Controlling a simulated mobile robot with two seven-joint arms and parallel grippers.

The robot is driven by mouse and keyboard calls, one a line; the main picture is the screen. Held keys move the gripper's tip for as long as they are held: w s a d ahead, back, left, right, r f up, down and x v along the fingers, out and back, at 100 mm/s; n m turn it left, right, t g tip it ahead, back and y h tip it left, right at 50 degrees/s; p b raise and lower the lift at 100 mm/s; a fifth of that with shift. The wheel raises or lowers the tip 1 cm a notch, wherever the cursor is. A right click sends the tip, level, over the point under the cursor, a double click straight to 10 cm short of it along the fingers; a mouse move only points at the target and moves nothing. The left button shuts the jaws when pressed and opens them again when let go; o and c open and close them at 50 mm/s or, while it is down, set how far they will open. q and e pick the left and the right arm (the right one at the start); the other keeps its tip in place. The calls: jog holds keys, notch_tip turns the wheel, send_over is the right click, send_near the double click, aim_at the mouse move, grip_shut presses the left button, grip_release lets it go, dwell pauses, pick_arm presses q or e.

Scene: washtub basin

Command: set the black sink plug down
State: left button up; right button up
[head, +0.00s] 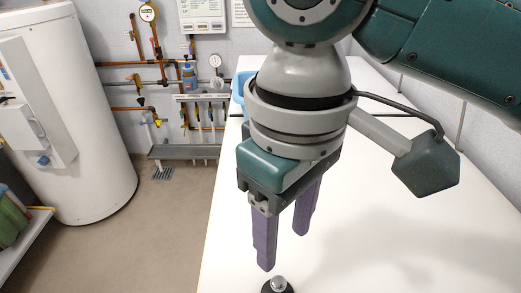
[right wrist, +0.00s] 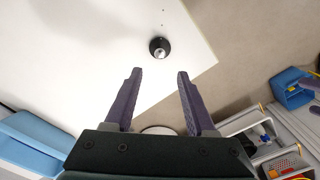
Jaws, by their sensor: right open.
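The black sink plug (head: 277,287) sits on the white tabletop (head: 400,235) at the bottom of the head view, partly cut off by the frame edge. It has a shiny metal knob on top. In the right wrist view the plug (right wrist: 160,48) stands on the white surface, beyond the fingertips and between their lines. My right gripper (head: 283,250) points down with its purple fingers apart and empty, above the plug and clear of it. My left gripper is not in view.
A blue basin (head: 240,88) shows partly behind my right arm. A white tank (head: 75,110) and wall pipes stand at the left and back. The right wrist view shows the table's edge near the plug and a blue bin (right wrist: 292,92). The tabletop around the plug is clear.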

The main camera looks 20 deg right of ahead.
jog(key=s+a+f+t+y, duration=0.2)
jog(key=s+a+y, duration=0.2)
jog(key=s, duration=0.2)
jog(key=s+d+f+m+t+h, duration=0.1)
jog(key=s+d+m+h, duration=0.2)
jog(key=d, duration=1)
jog(key=s, duration=0.3)
jog(key=shift+d+f+m+t+h, duration=0.2)
jog(key=shift+m+t+h, duration=0.1)
jog(key=shift+m+h, duration=0.1)
jog(key=shift+s, duration=0.1)
